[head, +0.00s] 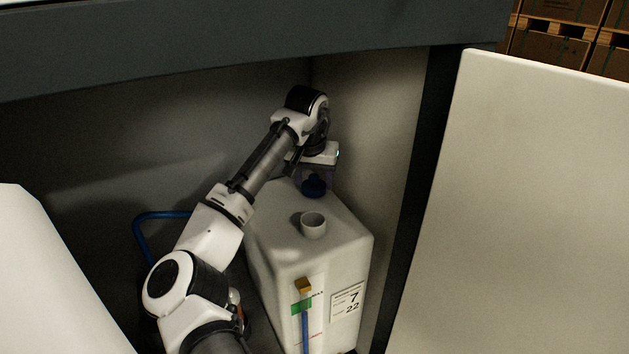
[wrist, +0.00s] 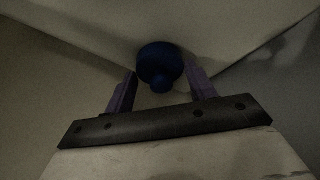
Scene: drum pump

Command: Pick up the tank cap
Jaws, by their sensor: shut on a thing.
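The white tank (head: 272,236) stands inside the cabinet, with a round open neck (head: 313,226) on its top. The blue tank cap (head: 313,187) is at the back of the tank top, behind the neck and apart from it. My gripper (head: 314,182) reaches down from above and is shut on the cap. In the wrist view the dark blue cap (wrist: 160,66), with a small round knob, sits between the two purple fingers of my gripper (wrist: 161,84). I cannot tell whether the cap touches the tank top or is just above it.
The cabinet's dark top beam (head: 200,60) runs above my arm. The cabinet side wall (head: 372,130) is close to the tank's right. A white panel (head: 540,200) stands at the right. A blue hose (head: 145,222) is left of the tank; a brass fitting (head: 303,286) is at its front.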

